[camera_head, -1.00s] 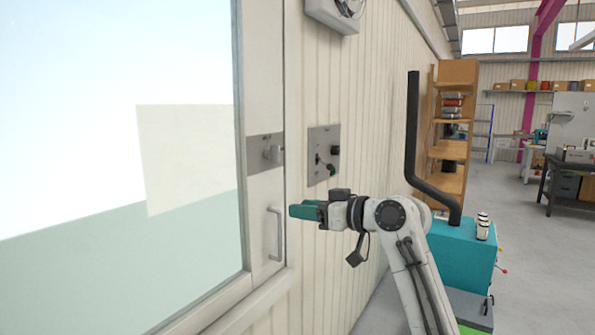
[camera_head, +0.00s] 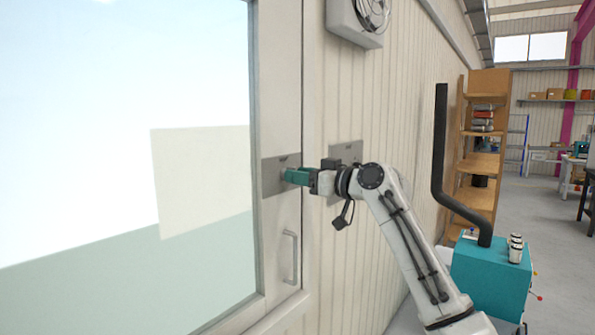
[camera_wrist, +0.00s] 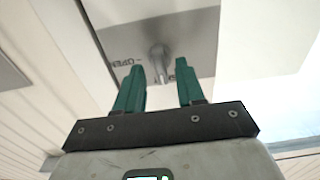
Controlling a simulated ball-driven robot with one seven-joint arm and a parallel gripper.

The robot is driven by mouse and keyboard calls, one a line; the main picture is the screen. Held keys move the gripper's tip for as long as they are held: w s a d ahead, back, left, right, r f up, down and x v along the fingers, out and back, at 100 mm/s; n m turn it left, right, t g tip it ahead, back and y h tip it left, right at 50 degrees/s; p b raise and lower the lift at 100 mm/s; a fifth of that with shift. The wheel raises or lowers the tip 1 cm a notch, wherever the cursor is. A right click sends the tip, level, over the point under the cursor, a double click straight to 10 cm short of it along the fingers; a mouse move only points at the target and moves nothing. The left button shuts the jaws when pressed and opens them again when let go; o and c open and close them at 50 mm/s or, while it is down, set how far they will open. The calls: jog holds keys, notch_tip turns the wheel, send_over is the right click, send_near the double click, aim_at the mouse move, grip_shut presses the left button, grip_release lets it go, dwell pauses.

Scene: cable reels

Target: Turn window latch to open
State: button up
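The window latch (camera_wrist: 158,58) is a small grey knob on a metal plate (camera_wrist: 195,28), with "OPEN" lettering to its left in the wrist view. The plate also shows on the window frame in the head view (camera_head: 270,178), where my gripper hides the latch. My gripper (camera_wrist: 160,78) is open, its two green fingers pointing at the plate. The latch shows in the gap between the fingertips, with no clear contact. In the head view my gripper (camera_head: 287,175) is right at the plate.
A grab handle (camera_head: 290,257) sits on the frame below the latch plate. A second metal plate (camera_head: 346,150) on the wall is partly behind my arm. A reel box (camera_head: 358,20) hangs above. A wooden shelf (camera_head: 488,140) stands farther right.

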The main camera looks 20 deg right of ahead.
jog(key=shift+w+a, duration=0.45)
jog(key=shift+w, duration=0.1)
jog(key=shift+c, duration=0.3)
grip_shut()
jog(key=shift+w+d+f+m+p, duration=0.15)
jog(key=shift+m+p, duration=2.55)
jog(key=shift+m, duration=1.8)
jog(key=shift+s+d+f+m+p, duration=0.1)
jog(key=shift+m+p, duration=2.6)
jog(key=shift+m, duration=1.8)
